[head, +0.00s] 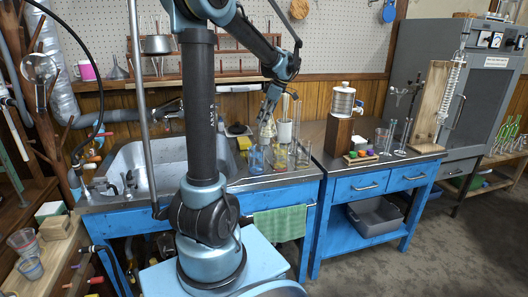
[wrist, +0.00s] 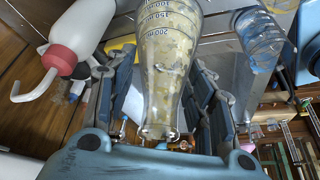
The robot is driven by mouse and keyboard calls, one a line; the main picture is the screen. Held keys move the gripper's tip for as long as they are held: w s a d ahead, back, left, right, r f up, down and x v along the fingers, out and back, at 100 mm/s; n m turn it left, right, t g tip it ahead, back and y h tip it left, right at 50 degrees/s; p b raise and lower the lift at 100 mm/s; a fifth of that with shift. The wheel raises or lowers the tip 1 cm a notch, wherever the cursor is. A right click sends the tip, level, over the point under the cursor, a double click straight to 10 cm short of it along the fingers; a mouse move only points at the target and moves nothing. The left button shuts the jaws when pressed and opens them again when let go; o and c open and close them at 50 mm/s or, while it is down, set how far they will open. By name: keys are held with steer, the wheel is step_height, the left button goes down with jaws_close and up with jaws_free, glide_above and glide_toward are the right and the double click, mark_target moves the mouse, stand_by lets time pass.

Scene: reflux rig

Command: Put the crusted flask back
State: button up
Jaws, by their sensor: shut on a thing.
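My gripper (head: 268,105) reaches down over the counter at the right end of the sink. It is shut on the crusted flask (head: 267,130), a clear conical flask held by its neck, base down. In the wrist view the flask (wrist: 165,60) lies between the two fingers (wrist: 165,105), with pale yellow specks on its glass and volume marks on its wall. In the head view its base is close above or in front of other glassware, and I cannot tell whether it touches anything.
A blue-tinted beaker (head: 256,158) and an amber one (head: 280,155) stand just below the flask. A white wash bottle with a red collar (wrist: 62,58) is close to the left finger. The sink (head: 150,160) is to the left. A white canister on a wooden block (head: 341,102) stands right.

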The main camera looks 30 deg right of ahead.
step_height(320, 180, down, 10)
steer(key=shift+r, duration=0.15)
stand_by(0.4)
steer(key=o, duration=1.3)
steer(key=v, duration=1.2)
steer(key=shift+a, duration=0.1)
